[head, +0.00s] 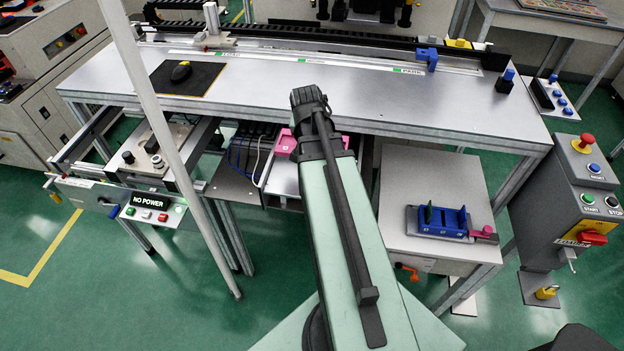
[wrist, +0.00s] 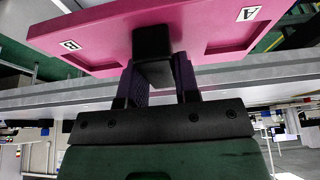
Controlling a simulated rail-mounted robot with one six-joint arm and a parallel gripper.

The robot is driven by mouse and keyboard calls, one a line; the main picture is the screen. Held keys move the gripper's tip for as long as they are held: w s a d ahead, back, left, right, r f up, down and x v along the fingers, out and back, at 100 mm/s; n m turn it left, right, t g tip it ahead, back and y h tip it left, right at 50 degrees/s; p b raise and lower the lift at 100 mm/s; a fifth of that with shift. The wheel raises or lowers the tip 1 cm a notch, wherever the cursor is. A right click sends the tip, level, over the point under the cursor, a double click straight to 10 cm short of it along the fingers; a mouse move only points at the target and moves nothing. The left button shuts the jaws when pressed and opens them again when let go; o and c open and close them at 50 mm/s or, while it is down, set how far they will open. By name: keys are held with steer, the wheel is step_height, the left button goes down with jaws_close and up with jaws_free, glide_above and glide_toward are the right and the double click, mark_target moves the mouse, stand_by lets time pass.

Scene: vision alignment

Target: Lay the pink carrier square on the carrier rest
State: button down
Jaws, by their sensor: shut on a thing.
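The pink carrier square (wrist: 185,32) spans the top of the wrist view, marked A and B, with two recessed pockets. My gripper (wrist: 155,68) is shut on it by a dark block at its middle. In the head view a pink edge of the carrier (head: 285,143) shows beside my arm, near the front edge of the bench. My arm hides the rest of it and my gripper there. No piece is clearly recognisable as the carrier rest. A pale open tray (head: 284,178) sits under the bench, just below the pink edge.
The long grey bench (head: 270,88) has a rail along its back, a black mat (head: 187,78) and a blue block (head: 427,58). A side table (head: 430,177) at right bears a blue rack (head: 442,222). A slanted pale post (head: 165,135) stands at left.

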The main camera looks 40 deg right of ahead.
step_height(320, 180, down, 12)
steer(key=b, duration=0.9)
steer(key=shift+r, duration=0.35)
steer(key=shift+f, duration=0.3)
steer(key=c, duration=0.8)
jaws_free()
steer(key=shift+r, duration=0.15)
steer(key=shift+c, duration=0.2)
